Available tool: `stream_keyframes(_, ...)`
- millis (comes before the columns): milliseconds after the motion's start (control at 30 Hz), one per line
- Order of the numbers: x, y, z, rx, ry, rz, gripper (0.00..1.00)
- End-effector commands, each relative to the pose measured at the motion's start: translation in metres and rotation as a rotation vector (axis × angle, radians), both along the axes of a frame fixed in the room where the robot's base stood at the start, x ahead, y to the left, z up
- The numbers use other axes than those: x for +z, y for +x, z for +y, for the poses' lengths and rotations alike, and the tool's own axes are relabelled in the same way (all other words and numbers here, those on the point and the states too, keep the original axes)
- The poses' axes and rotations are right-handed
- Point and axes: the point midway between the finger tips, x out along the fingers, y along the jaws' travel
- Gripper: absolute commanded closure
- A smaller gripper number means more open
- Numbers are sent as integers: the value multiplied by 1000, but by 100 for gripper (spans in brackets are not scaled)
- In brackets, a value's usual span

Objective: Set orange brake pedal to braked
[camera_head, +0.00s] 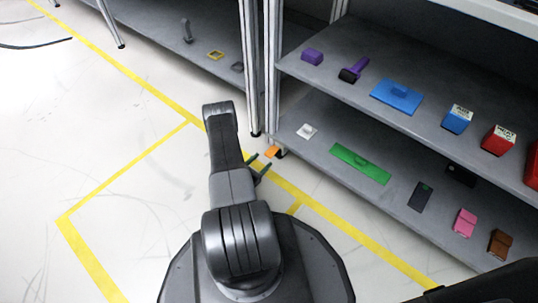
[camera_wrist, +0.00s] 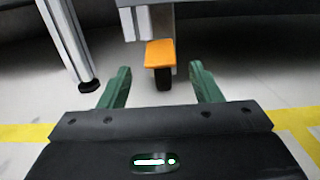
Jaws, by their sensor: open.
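The orange brake pedal (camera_wrist: 160,53) is a small flat plate low on the shelf unit's leg, just above a dark foot. In the head view the pedal (camera_head: 271,152) is a small orange patch near the floor, beside my gripper. My gripper (camera_head: 259,164) is open and empty, with green fingers. In the wrist view the gripper (camera_wrist: 158,86) has its fingers spread to either side of the pedal's line. The pedal appears ahead of the fingertips. I cannot tell the exact gap or whether they touch.
A metal post (camera_wrist: 68,42) with a round foot stands left of the pedal. The lower shelf (camera_head: 400,185) holds a green plate (camera_head: 359,163) and several small objects. The upper shelf (camera_head: 350,88) overhangs. White floor with yellow tape (camera_head: 150,90) is clear to the left.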

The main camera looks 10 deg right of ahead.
Motion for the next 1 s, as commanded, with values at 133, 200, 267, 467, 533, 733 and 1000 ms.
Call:
stream_keyframes(133,0,15,-21,-4,0,-3,42)
stream_keyframes(200,0,21,-29,-4,0,-3,42)
stream_keyframes(267,-1,26,-34,-4,0,-2,42)
stream_keyframes(467,0,35,-45,-1,0,-1,42)
stream_keyframes(533,0,36,-46,0,0,0,42)
stream_keyframes(733,0,36,-46,0,0,0,42)
stream_keyframes(1000,0,36,-46,0,0,0,87)
